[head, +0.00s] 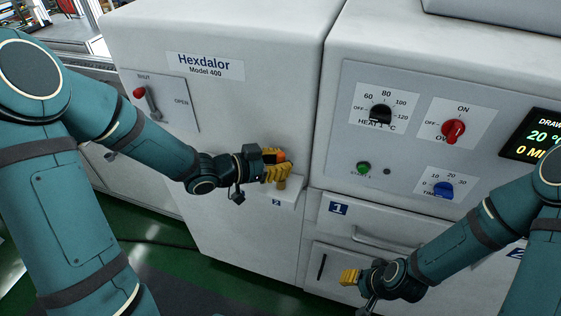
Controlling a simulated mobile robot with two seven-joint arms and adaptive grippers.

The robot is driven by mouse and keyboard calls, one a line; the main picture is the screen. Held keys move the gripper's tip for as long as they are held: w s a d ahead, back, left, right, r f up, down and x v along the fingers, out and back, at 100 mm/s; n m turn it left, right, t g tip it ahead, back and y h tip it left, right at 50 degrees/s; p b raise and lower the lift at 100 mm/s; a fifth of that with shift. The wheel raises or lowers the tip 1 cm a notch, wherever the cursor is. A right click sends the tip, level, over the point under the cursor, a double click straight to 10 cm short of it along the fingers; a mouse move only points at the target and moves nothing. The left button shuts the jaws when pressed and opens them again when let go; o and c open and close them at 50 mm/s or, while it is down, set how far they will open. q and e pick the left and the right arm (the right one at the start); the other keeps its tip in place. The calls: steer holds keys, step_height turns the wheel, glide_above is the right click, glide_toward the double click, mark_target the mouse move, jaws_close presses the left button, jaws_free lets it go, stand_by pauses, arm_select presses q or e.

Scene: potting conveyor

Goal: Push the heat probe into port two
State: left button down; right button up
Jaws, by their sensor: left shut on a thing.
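My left gripper (277,172) is at the right edge of the white machine's front, above a small white ledge with a blue label "2" (276,202). Its yellow fingers are shut on an orange and black piece, which looks like the heat probe (280,156). Much of the probe is hidden by the fingers. A small brass-coloured part (282,183) shows just below the fingers, over the ledge. I cannot tell whether it is the probe's tip or the port, or how deep the probe sits. My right gripper (348,276) is low, in front of the lower drawer front; its fingers are too small to judge.
A control panel (400,150) with a heat dial, a red switch, a blue timer knob and a green button is at the right. A drawer marked 1 (338,208) with a handle is below it. A red-tipped lever (139,93) marked shut and open is at the left.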

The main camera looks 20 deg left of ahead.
arm_select(q)
steer(key=shift+p, duration=0.3)
stand_by(0.7)
steer(key=shift+f+b, duration=1.55)
steer(key=shift+f, duration=0.35)
steer(key=c, duration=0.9)
jaws_free()
steer(key=shift+o, duration=0.2)
steer(key=shift+r, duration=0.1)
steer(key=v, duration=1.2)
steer(key=shift+a, duration=0.1)
